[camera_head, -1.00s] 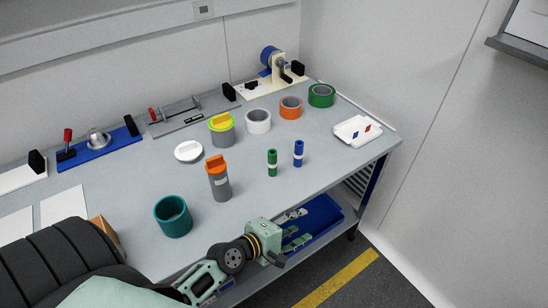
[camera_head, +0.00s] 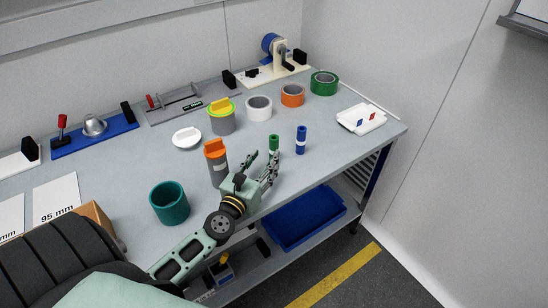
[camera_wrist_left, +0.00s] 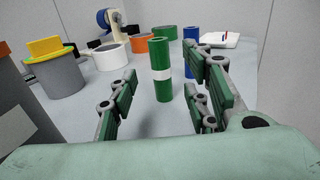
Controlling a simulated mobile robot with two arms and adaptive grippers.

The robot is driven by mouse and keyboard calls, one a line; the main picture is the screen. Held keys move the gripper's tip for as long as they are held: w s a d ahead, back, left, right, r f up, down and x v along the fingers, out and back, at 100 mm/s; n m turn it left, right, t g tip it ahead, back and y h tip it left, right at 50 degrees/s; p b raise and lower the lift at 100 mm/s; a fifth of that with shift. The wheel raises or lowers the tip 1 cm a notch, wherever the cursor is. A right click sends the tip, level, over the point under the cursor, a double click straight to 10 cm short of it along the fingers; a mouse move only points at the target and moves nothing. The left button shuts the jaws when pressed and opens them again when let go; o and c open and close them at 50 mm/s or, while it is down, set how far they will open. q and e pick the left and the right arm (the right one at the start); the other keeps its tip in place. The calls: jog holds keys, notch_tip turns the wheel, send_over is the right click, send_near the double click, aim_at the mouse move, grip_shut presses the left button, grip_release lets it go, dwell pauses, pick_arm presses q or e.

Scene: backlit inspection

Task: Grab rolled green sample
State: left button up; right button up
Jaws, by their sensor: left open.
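The rolled green sample (camera_head: 274,142) is a small upright green cylinder with a white band, standing on the grey table. In the left wrist view the green sample (camera_wrist_left: 161,72) stands straight ahead, between and beyond the finger lines. My left gripper (camera_head: 262,168) is open and empty, just in front of the sample, with its lower part hidden behind the fingers in the head view. The gripper's green-padded fingers (camera_wrist_left: 163,105) are spread to both sides in the wrist view. My right gripper is not in view.
A blue rolled sample (camera_head: 301,140) stands close to the right of the green one. A grey canister with orange lid (camera_head: 217,165) stands left of the gripper. A teal cup (camera_head: 170,204) is nearer. Tape rolls (camera_head: 292,95) and a white tray (camera_head: 361,119) stand farther back.

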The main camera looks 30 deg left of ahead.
aim_at(272, 149)
pick_arm(q)
jog(key=shift+w+a+f+p, duration=0.1)
jog(key=shift+w+p, duration=0.2)
jog(key=shift+w, duration=0.3)
jog(key=w, duration=0.4)
jog(key=w+a, duration=0.1)
jog(key=shift+w+f+p, duration=0.1)
jog(key=shift+w+p, duration=0.2)
jog(key=shift+w, duration=0.35)
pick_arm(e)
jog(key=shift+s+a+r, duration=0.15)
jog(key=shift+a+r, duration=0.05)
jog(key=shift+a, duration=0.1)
pick_arm(q)
jog(key=shift+c, duration=0.2)
jog(key=c, duration=1)
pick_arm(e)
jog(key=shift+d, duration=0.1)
